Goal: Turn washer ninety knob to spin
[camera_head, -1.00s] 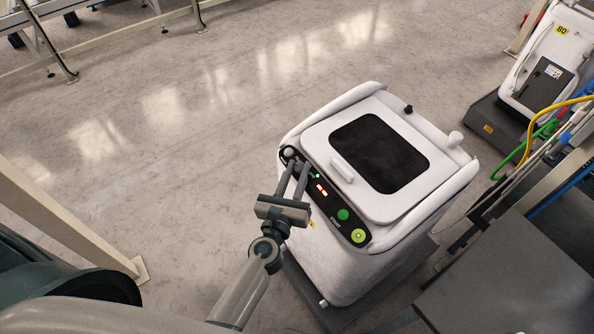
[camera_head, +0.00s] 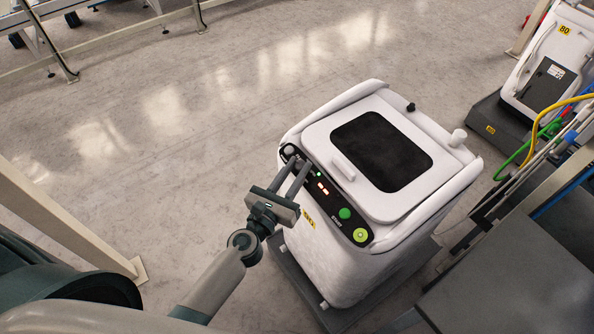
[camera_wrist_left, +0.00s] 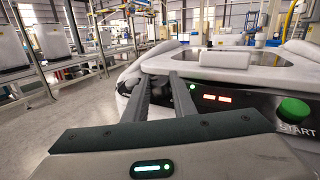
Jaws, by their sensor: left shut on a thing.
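The white washer (camera_head: 330,262) stands at centre right with a dark window in its lid. A yellow label (camera_head: 309,219) is on its front; its text is too small to read surely. The black control panel (camera_head: 331,203) has a green START button (camera_head: 345,213), which the left wrist view shows large (camera_wrist_left: 294,108). The knob (camera_head: 291,151) is at the panel's upper left end, partly hidden by the fingers. My left gripper (camera_head: 299,163) is shut on the knob, its fingers reaching over the panel edge. In the wrist view its two fingers (camera_wrist_left: 160,80) straddle the knob area. My right gripper is not in view.
Another white machine (camera_head: 545,65) with a yellow label stands at upper right. A grey table (camera_head: 520,275) with cables and hoses is at lower right. A beige post (camera_head: 65,220) is at left. The floor behind and left of the washer is clear.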

